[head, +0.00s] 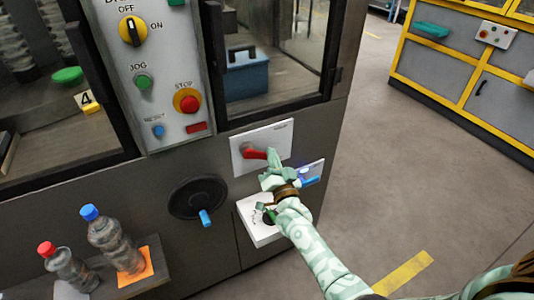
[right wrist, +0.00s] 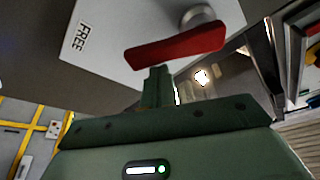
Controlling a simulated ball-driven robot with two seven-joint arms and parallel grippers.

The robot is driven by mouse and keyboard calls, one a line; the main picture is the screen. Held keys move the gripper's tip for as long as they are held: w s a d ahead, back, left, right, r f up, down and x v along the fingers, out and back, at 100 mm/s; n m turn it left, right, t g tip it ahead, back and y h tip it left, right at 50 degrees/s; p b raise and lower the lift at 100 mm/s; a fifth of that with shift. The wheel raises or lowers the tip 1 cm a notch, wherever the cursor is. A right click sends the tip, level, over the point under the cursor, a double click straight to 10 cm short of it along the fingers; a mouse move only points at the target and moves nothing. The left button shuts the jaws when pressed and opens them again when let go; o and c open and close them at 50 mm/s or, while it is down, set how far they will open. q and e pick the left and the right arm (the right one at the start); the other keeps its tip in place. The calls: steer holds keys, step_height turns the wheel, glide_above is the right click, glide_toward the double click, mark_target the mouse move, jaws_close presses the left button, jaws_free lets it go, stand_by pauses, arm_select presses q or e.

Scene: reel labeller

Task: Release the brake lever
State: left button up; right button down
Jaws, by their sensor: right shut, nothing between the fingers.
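The brake lever (head: 254,154) is a red handle on a white plate (head: 247,138) low on the machine's front. In the right wrist view the red lever (right wrist: 175,47) runs from a round metal hub at upper right down to the left. The word FREE shows on the white plate (right wrist: 110,32) left of it. My right gripper (head: 273,170) is at the lever's right end in the head view. Its fingers (right wrist: 158,78) are shut with nothing between them, their tips right by the lever's edge. I cannot tell whether they touch it. My left gripper is not in view.
A blue handle (head: 310,181) sits right of my gripper. A black handwheel (head: 197,197) is to the left. A control panel (head: 160,100) with knob and buttons is above. Two bottles (head: 115,240) stand on a shelf at lower left. The floor at right is clear.

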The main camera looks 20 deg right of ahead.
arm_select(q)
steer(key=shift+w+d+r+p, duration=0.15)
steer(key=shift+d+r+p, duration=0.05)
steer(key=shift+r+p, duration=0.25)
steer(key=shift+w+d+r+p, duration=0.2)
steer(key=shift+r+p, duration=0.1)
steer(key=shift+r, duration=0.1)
arm_select(e)
steer(key=shift+a+f+m+g+h, duration=0.25)
steer(key=shift+f+m, duration=0.2)
steer(key=shift+m, duration=0.7)
steer(key=shift+a+f+m+g+h, duration=0.2)
steer(key=shift+f+m+g+h, duration=0.2)
steer(key=shift+m, duration=0.8)
steer(key=shift+a+f+m+g+h, duration=0.25)
steer(key=shift+f+m, duration=0.2)
steer(key=shift+m, duration=0.7)
